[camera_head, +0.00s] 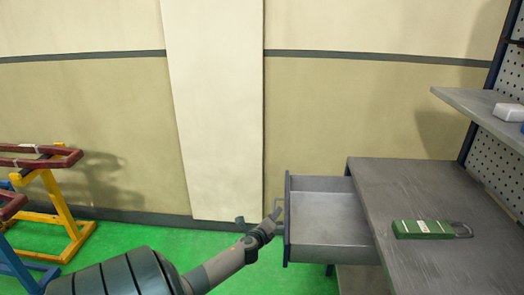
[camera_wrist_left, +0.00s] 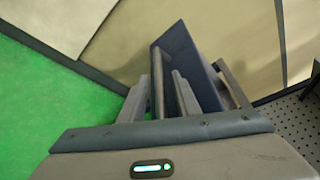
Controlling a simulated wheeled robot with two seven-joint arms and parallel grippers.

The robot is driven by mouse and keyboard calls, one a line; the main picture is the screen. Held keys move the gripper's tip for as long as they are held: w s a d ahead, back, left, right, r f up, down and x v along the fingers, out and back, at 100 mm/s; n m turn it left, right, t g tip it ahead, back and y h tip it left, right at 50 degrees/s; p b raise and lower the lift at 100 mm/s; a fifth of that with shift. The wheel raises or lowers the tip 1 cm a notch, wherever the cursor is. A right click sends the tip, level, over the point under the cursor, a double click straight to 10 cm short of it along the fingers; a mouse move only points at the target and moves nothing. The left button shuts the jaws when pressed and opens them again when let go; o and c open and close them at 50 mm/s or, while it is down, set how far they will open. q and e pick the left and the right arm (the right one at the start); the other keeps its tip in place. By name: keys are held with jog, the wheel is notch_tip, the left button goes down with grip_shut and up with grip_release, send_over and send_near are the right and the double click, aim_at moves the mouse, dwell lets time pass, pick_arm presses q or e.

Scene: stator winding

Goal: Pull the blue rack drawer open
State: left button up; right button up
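The rack drawer (camera_head: 325,225) is a grey open-topped tray with a dark blue front panel (camera_head: 288,220). It stands pulled out to the left from under the grey tabletop and looks empty. My left gripper (camera_head: 276,213) is at the outer side of the front panel, at the drawer's handle. In the left wrist view the bar handle (camera_wrist_left: 158,85) runs between the two fingers of my left gripper (camera_wrist_left: 160,92). The fingers stand apart around the bar, with a gap showing on its right side. The blue panel (camera_wrist_left: 188,62) shows just beyond. My right gripper is not in view.
The grey tabletop (camera_head: 420,180) carries a green block with a metal loop (camera_head: 424,229). A shelf (camera_head: 480,108) with a white object is above at right. A yellow, red and blue frame stands (camera_head: 65,205) at far left. Green floor lies open between.

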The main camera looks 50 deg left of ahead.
pick_arm(q)
jog(key=v, duration=1.7)
jog(key=shift+b, duration=0.35)
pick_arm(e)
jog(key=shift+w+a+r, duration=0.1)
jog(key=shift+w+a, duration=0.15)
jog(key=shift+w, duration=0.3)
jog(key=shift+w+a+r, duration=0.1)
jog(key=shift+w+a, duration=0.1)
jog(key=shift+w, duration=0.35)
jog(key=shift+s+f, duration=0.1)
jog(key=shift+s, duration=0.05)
